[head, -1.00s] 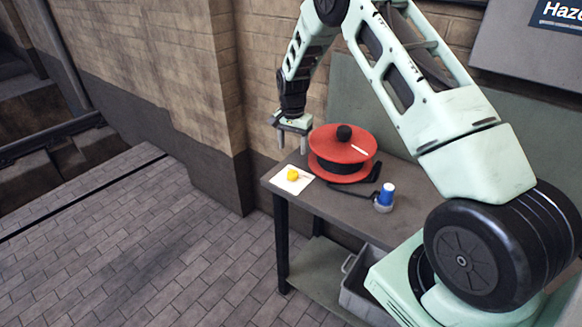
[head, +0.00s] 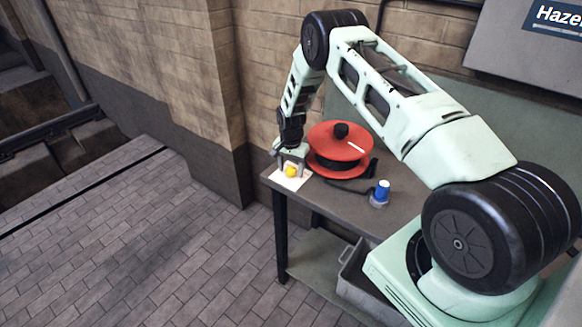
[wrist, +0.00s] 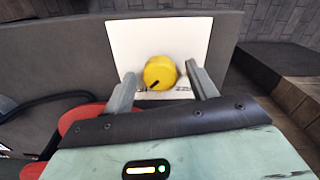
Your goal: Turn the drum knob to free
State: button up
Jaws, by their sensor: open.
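The yellow drum knob (head: 291,171) sits on a white plate (head: 283,182) at the left end of the bench. In the wrist view the knob (wrist: 160,72) shows a dark pointer mark toward its lower left, and the lettering on the plate (wrist: 125,40) is partly hidden by the knob and gripper. My gripper (head: 291,168) is low over the plate, pointing down. In the wrist view its open fingers (wrist: 162,82) stand on either side of the knob, with gaps visible. The red drum (head: 338,146) with a black top knob stands just right of my gripper.
A blue-capped plug (head: 381,192) with a black cable lies on the bench (head: 340,199) right of the drum. A grey crate (head: 352,276) stands beneath. The brick wall (head: 270,75) rises behind, and paved floor (head: 170,240) is clear at left.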

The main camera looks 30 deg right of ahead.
jog(key=c, duration=1)
jog(key=shift+f+n+b, duration=0.1)
jog(key=shift+n+b, duration=0.2)
jog(key=shift+b, duration=0.15)
jog(key=n+b, duration=0.2)
jog(key=b, duration=0.1)
jog(key=shift+f+n, duration=0.15)
jog(key=shift+n, duration=0.15)
jog(key=n+b, duration=0.4)
jog(key=n, duration=0.1)
jog(key=shift+b, duration=0.35)
jog(key=n+b, duration=0.2)
jog(key=n, duration=0.4)
jog(key=n+b, duration=0.1)
jog(key=n, duration=0.2)
jog(key=shift+r+n+b, duration=0.25)
jog(key=shift+n+b, duration=0.05)
